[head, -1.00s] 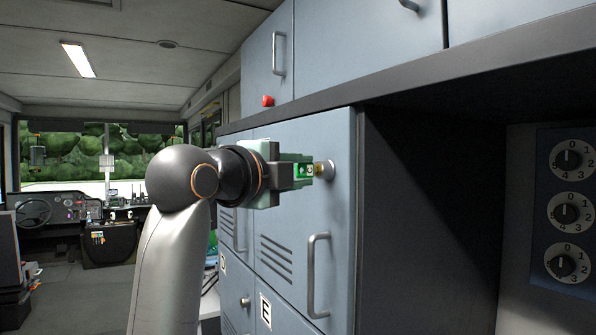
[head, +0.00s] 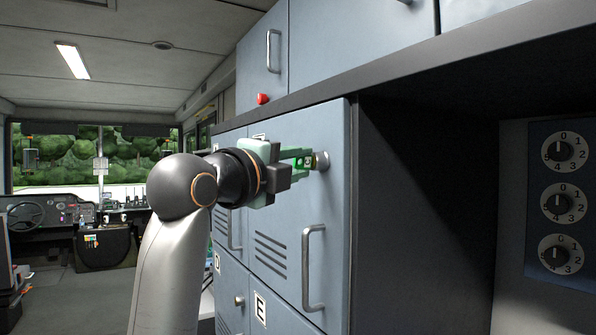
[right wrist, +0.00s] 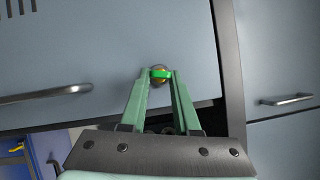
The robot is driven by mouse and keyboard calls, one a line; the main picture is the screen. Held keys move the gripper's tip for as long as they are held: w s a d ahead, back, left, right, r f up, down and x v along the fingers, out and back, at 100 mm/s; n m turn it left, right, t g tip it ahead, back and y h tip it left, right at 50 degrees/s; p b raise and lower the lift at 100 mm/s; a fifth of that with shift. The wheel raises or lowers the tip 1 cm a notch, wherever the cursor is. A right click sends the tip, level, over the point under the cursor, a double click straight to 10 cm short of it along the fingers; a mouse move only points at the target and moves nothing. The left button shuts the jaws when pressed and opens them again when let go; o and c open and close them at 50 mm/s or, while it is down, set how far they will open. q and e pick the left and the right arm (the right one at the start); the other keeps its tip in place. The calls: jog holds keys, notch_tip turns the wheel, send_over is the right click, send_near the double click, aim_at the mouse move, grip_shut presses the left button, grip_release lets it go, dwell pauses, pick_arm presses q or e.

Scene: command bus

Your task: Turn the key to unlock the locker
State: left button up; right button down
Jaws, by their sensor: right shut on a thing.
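The locker (head: 300,190) is a blue-grey door with a vertical handle, vent slots and a round metal lock (head: 323,161) near its upper right edge. A key with a green head (head: 308,162) sits at the lock. My right gripper (head: 306,158) is at the lock, its pale green fingers shut on the key's head. In the right wrist view, the green key head (right wrist: 161,73) shows between the two fingertips, in front of the brassy lock. The key's shaft is hidden. The locker door looks shut. My left gripper is not in view.
A dark open recess (head: 420,220) lies right of the locker, with a panel of numbered dials (head: 562,204) beyond. Upper cabinets (head: 365,50) overhang above. A red knob (head: 263,99) sits above the locker. The aisle floor (head: 95,300) at left is clear.

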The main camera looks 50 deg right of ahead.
jog(key=shift+m, duration=0.5)
jog(key=shift+f+b, duration=0.1)
jog(key=shift+b, duration=0.2)
jog(key=shift+f+m+h+b, duration=0.15)
jog(key=shift+m+h+b, duration=0.35)
jog(key=shift+m, duration=0.1)
jog(key=shift+w+m+g+h+b, duration=0.1)
jog(key=shift+m+g+h+b, duration=0.4)
jog(key=shift+m, duration=1)
